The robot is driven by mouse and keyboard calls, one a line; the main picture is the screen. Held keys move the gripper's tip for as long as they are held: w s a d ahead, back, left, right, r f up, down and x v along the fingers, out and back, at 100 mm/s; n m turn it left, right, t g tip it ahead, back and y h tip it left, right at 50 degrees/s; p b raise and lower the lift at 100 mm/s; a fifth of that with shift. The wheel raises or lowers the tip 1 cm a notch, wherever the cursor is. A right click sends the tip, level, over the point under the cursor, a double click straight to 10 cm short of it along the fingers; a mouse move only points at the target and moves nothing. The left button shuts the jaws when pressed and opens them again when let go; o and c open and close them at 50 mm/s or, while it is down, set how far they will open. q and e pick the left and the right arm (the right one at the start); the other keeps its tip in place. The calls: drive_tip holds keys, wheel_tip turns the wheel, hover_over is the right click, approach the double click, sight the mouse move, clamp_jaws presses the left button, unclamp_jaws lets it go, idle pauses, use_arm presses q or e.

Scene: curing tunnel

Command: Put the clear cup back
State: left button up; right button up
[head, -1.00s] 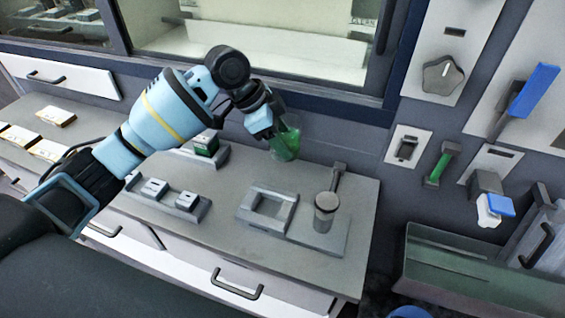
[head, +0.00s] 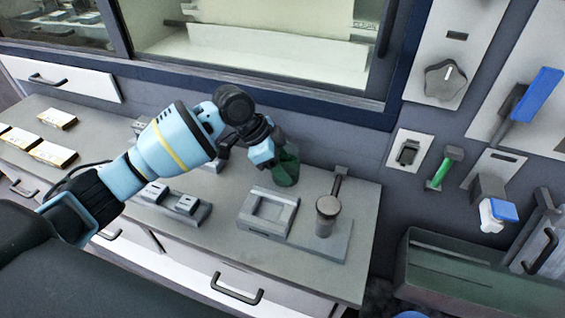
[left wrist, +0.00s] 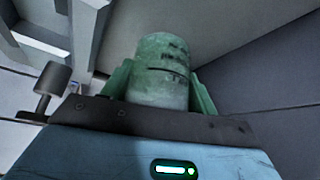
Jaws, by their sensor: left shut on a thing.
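The clear cup, tinted green, (head: 287,170) is upright or nearly so at the back of the counter, near the wall. My left gripper (head: 272,155) is shut on it. In the left wrist view the cup (left wrist: 160,75) stands between the two green-looking fingers and has dark markings on its side. I cannot tell whether its base touches the counter (head: 225,245). My right gripper is not in view.
A grey fixture with a square recess (head: 268,212) and a round-topped press (head: 327,210) stand in front of the cup. Small grey blocks (head: 186,205) sit left of them. Yellow-edged boxes (head: 53,153) lie far left. A green bin (head: 450,275) is at right.

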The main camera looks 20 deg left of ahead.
use_arm(q)
drive_tip(key=shift+f, duration=0.15)
drive_tip(key=o, duration=1.2)
drive_tip(key=shift+c, duration=0.2)
drive_tip(key=shift+a+r, duration=0.2)
drive_tip(key=shift+r, duration=0.3)
drive_tip(key=v, duration=1.1)
drive_tip(key=shift+p, duration=0.3)
drive_tip(key=shift+r, duration=0.1)
